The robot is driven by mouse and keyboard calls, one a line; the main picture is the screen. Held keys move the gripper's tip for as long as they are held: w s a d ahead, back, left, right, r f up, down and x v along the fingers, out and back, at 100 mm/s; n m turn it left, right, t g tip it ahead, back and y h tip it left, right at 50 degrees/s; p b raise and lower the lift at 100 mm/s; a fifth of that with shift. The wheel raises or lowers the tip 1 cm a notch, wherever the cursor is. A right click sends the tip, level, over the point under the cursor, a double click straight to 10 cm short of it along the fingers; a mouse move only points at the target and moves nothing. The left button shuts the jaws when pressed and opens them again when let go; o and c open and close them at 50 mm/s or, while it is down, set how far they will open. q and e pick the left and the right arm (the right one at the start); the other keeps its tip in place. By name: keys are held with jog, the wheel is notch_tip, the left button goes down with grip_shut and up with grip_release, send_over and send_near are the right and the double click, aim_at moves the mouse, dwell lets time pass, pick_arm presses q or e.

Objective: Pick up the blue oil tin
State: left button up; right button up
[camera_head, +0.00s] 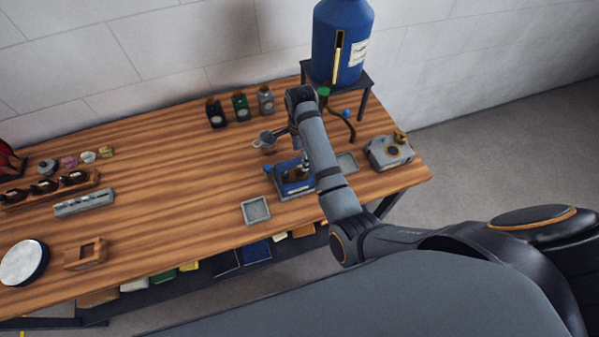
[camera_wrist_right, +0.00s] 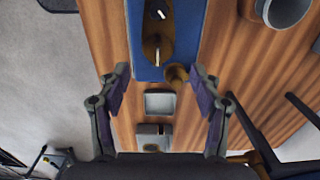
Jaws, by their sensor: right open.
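Three small tins stand in a row at the back of the table: a dark one (camera_head: 215,113), a green one (camera_head: 241,107) and a grey one (camera_head: 266,99). I cannot tell whether the dark one is blue. My right gripper (camera_wrist_right: 162,88) is open and empty, pointing down over the table's right part; in the head view my arm mostly hides it. It is in front of the row of tins and apart from it. In the wrist view no tin shows between the fingers. My left gripper is not in view.
A large blue container (camera_head: 338,50) stands on a dark stand at the back right. A blue device (camera_head: 297,189) with brass parts lies below my arm, beside a grey can (camera_head: 264,138). A grey box (camera_head: 388,152) stands at right. The table's middle is clear.

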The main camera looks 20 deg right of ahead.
aim_at(300, 167)
jog(key=shift+f, duration=0.7)
jog(key=shift+s+a+f+p, duration=0.15)
jog(key=shift+s+f+p, duration=0.05)
jog(key=shift+f+p, duration=0.95)
notch_tip(300, 167, down, 2)
jog(key=shift+f, duration=0.5)
jog(key=shift+r, duration=0.1)
grip_shut()
